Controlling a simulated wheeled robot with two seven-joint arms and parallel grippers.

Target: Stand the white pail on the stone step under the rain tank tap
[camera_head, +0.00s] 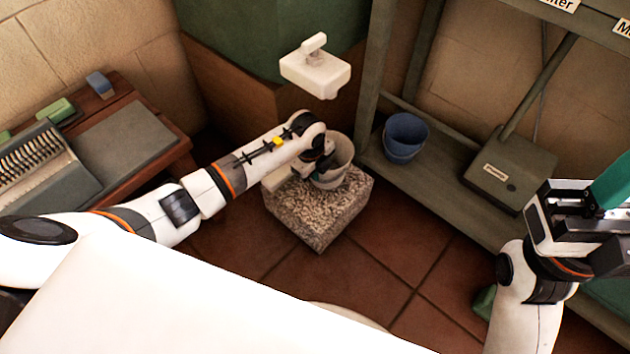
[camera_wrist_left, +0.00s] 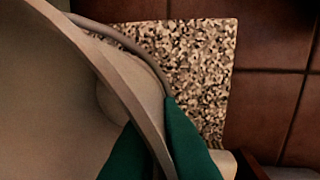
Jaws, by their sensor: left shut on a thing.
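The white pail (camera_head: 341,168) is upright over the speckled stone step (camera_head: 315,215), below the white tap (camera_head: 316,72) of the green rain tank (camera_head: 265,30). Whether its base touches the step cannot be told. My left gripper (camera_head: 325,160) is shut on the pail's rim, at its left side in the head view. In the left wrist view the green fingers (camera_wrist_left: 165,150) pinch the wall of the pail (camera_wrist_left: 50,100), with the step (camera_wrist_left: 190,70) beyond. My right gripper (camera_head: 590,215) is at the right edge, away from the pail; its fingertips are partly cut off.
A blue bucket (camera_head: 405,136) and a dustpan-like tool (camera_head: 512,170) stand on the shelf (camera_head: 440,190) at right. A wooden bench (camera_head: 130,140) with a grey mat and green and blue blocks is at left. Tiled floor (camera_head: 370,265) before the step is mostly clear.

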